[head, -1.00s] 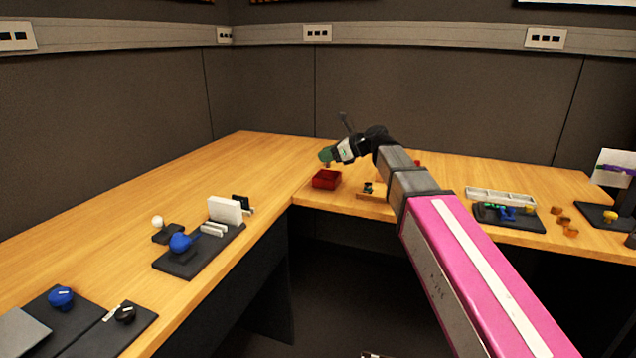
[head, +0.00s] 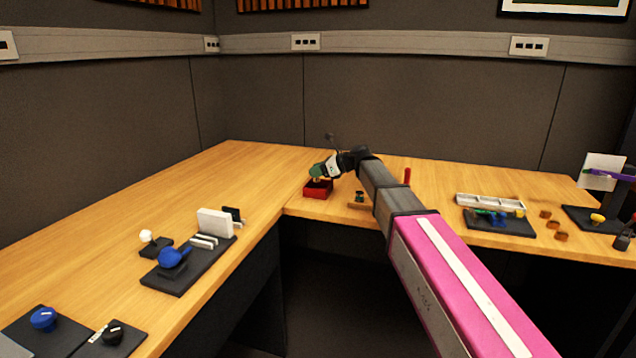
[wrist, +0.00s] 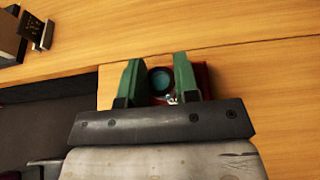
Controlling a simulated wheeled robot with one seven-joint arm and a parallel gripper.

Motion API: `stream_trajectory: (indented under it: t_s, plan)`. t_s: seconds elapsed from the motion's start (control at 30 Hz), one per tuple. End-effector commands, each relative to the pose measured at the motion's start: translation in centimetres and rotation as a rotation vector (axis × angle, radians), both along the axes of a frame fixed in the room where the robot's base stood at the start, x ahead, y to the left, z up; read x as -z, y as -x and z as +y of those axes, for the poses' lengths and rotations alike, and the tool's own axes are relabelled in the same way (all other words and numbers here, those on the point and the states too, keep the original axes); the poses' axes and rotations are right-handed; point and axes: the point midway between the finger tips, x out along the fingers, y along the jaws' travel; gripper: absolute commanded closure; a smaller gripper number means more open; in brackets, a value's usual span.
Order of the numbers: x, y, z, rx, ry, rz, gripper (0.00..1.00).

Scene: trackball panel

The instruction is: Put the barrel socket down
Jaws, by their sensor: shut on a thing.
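My gripper (head: 317,171) has green fingers and is at the back of the desk, just above a small red open box (head: 318,190). In the wrist view the gripper (wrist: 159,82) is shut on the barrel socket (wrist: 160,78), a round dark ring with a teal middle between the fingers. Part of the red box (wrist: 202,78) shows behind the right finger. The fingers hide most of the box in the wrist view. I cannot tell whether the socket touches the box.
A small wooden piece with a dark part (head: 359,197) lies right of the box. A grey compartment tray (head: 490,201) and a black mat (head: 500,224) with small parts are further right. Blue and white trackball parts (head: 172,257) stand on the left desk. Desk left of the box is clear.

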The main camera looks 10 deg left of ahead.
Motion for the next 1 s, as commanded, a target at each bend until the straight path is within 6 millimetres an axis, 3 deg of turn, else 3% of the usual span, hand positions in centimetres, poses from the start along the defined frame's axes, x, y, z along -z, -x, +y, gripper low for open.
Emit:
stream_trajectory:
  t_s: [0.27, 0.5, 0.9, 0.93, 1.0]
  plan:
    - [1.4, -0.7, -0.4, -0.001, 0.0, 0.0, 0.94]
    - [4.3, -0.7, -0.3, -0.001, 0.0, 0.0, 0.94]
    - [4.8, -0.7, -0.3, -0.001, 0.0, 0.0, 0.94]
    - [4.8, -0.7, -0.3, -0.001, 0.0, 0.0, 0.61]
    - [4.7, -0.7, -0.3, -0.001, 0.0, 0.0, 0.45]
